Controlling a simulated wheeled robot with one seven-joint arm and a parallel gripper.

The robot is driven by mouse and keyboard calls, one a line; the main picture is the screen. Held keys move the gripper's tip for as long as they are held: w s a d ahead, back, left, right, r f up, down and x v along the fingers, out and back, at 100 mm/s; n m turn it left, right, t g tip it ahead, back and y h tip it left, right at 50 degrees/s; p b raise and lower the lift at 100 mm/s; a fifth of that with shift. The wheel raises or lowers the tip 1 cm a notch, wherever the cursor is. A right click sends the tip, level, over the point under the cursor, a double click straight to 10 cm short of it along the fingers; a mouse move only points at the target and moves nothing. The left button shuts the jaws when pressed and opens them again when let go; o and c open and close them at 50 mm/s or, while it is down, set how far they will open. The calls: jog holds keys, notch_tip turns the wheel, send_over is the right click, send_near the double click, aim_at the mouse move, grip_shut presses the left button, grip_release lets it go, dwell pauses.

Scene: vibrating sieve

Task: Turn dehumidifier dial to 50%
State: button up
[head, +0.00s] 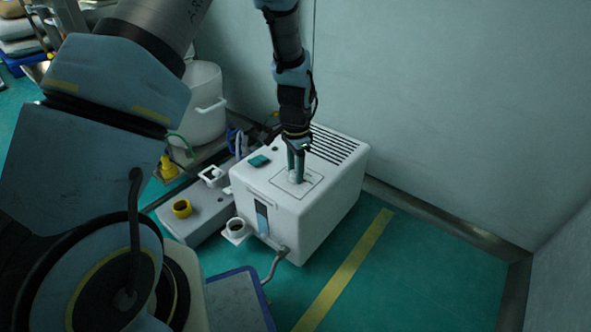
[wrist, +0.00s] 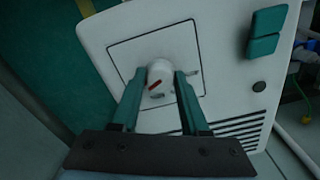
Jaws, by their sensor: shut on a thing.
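The dehumidifier (head: 323,207) is a white box on the green floor against the wall. Its top has a square outlined panel with a white dial (wrist: 160,77) that carries a red mark. In the wrist view the red mark points to the lower left of the dial; the scale markings are too small to read. My gripper (head: 296,177) reaches down from above onto the panel. Its two green fingers are shut on the dial, one on each side, as the wrist view shows (wrist: 159,82). In the head view the fingers mostly hide the dial.
Green buttons (head: 259,160) and a vent grille (head: 334,144) are on the dehumidifier's top. A grey unit with a yellow ring (head: 182,208) stands to its left, with a white bucket (head: 200,105) behind. A hose (head: 274,266) leaves its front. The floor to the right is clear.

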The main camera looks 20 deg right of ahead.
grip_shut()
jog(key=shift+r+n+p, duration=0.15)
jog(key=shift+n+p, duration=0.15)
jog(key=shift+p, duration=0.2)
jog(key=shift+r+n+p, duration=0.1)
jog(key=shift+n+p, duration=0.9)
jog(key=shift+p, duration=0.2)
jog(key=n+p, duration=0.4)
jog(key=shift+n, duration=0.3)
jog(key=n+p, duration=0.4)
jog(key=n, duration=0.1)
jog(key=n+p, duration=0.2)
jog(key=n, duration=0.3)
jog(key=shift+f+p, duration=0.2)
jog(key=shift+p, duration=0.15)
jog(key=shift+n, duration=0.4)
